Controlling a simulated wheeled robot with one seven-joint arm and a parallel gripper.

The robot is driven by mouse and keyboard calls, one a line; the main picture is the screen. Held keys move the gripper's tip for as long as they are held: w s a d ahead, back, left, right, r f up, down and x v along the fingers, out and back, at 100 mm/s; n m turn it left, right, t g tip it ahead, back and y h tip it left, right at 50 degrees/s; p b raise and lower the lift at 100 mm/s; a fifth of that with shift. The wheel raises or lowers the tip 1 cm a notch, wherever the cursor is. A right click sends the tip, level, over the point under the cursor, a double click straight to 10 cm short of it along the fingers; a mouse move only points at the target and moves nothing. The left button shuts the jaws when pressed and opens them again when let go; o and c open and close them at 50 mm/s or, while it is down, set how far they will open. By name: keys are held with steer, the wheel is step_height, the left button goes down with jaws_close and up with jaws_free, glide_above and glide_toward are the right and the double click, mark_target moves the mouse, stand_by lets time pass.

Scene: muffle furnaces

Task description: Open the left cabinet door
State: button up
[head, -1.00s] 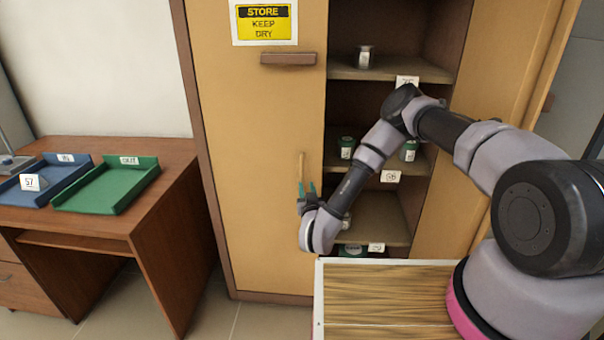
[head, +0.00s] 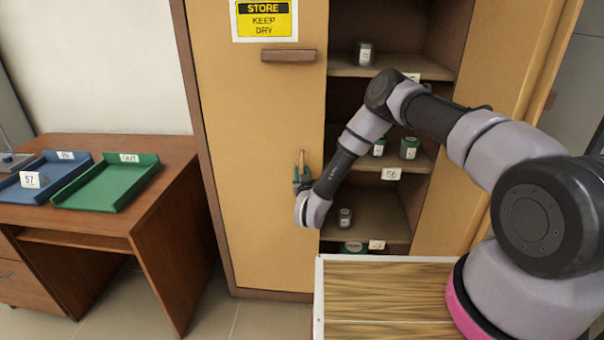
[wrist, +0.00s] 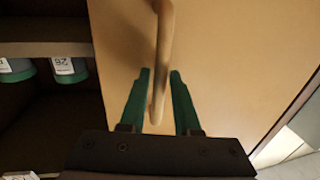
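The left cabinet door (head: 262,200) is a tan panel and looks closed. Its vertical wooden handle (head: 301,158) is near the door's right edge, beside the open shelves. My gripper (head: 301,172) is at the handle's lower part. In the wrist view, the green fingers (wrist: 160,78) stand on either side of the handle bar (wrist: 164,35), apart, with small gaps visible beside it. The gripper is open around the bar and not clamped on it.
The right side of the cabinet stands open, showing shelves (head: 395,240) with labelled jars (head: 410,147). A wood-topped surface (head: 385,300) lies below my arm. A desk (head: 150,215) with a blue tray (head: 20,194) and a green tray (head: 75,200) stands at left, with floor between.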

jaws_close()
stand_by(1.4)
